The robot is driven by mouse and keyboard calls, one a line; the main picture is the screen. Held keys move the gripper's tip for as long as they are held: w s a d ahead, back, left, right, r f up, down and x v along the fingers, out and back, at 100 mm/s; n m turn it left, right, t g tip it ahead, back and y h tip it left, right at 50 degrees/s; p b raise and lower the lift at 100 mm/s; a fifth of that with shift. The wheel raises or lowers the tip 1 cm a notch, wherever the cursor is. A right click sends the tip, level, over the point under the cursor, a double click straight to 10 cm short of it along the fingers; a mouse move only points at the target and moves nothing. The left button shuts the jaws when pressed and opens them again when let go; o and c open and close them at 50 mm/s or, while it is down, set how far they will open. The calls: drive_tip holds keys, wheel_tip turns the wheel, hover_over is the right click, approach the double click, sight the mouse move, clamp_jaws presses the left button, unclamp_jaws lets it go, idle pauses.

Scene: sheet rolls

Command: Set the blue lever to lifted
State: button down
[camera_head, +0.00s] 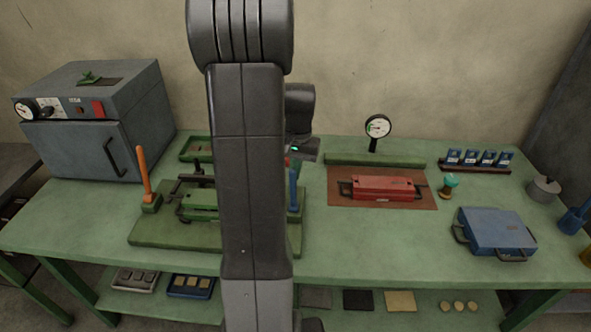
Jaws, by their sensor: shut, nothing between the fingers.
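The blue lever (293,190) stands about upright at the right side of a green press-like fixture (150,233). Its lower part shows just right of my arm; its top ends close below my gripper. My gripper (297,160) is shut and empty, partly hidden behind my own arm link. It is at or just above the lever's top; I cannot tell whether they touch. An orange lever (143,172) stands at the fixture's left, leaning slightly left. My arm covers the middle of the fixture.
A grey oven (75,150) stands at the back left. A red mould (385,188) lies on a brown mat (350,201) right of the fixture, with a gauge (377,127) behind it. A blue case (495,231) lies at the right. The front middle of the green table (380,250) is clear.

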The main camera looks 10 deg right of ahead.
drive_tip(key=shift+s+a+f, duration=0.1)
drive_tip(key=shift+s, duration=0.05)
drive_tip(key=s+a+f+t+h+b, duration=0.1)
drive_tip(key=s+t+b, duration=0.4)
drive_tip(key=b, duration=0.7)
drive_tip(key=shift+s+a+f+h, duration=0.3)
drive_tip(key=shift+s+a+f, duration=0.45)
drive_tip(key=shift+s, duration=0.6)
drive_tip(key=shift+d+f, duration=0.15)
drive_tip(key=shift+f, duration=0.05)
wheel_tip(320, 180, up, 12)
drive_tip(key=s+p, duration=0.2)
drive_tip(key=shift+s+d+p, duration=0.25)
drive_tip(key=shift+d+p, duration=0.05)
